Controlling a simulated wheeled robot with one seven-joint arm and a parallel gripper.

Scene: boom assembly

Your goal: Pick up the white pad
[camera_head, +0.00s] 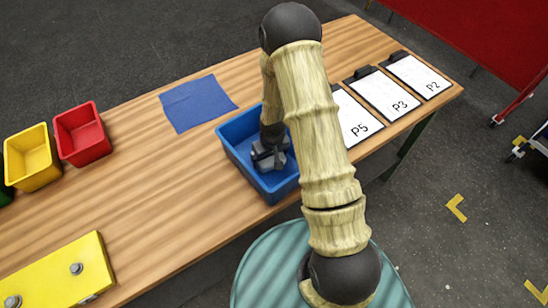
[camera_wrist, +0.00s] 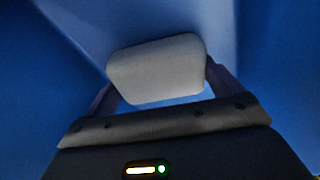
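The white pad (camera_wrist: 156,68) shows in the wrist view as a pale rounded block, slightly tilted, between the two fingers of my gripper (camera_wrist: 160,82). The fingers are at its left and right ends, close to or touching it. I cannot tell whether they press on it. Blue surfaces surround the pad. In the head view my gripper (camera_head: 269,158) is down inside the blue bin (camera_head: 235,160). The pad is not visible there, hidden by the gripper and the bin walls.
The bin's walls stand close around my gripper on the wooden table (camera_head: 150,160). A blue cloth (camera_head: 198,103) lies behind left. Red (camera_head: 82,134) and yellow (camera_head: 32,157) bins stand at left. Clipboards (camera_head: 385,95) lie at right. A yellow block (camera_head: 60,275) is at front left.

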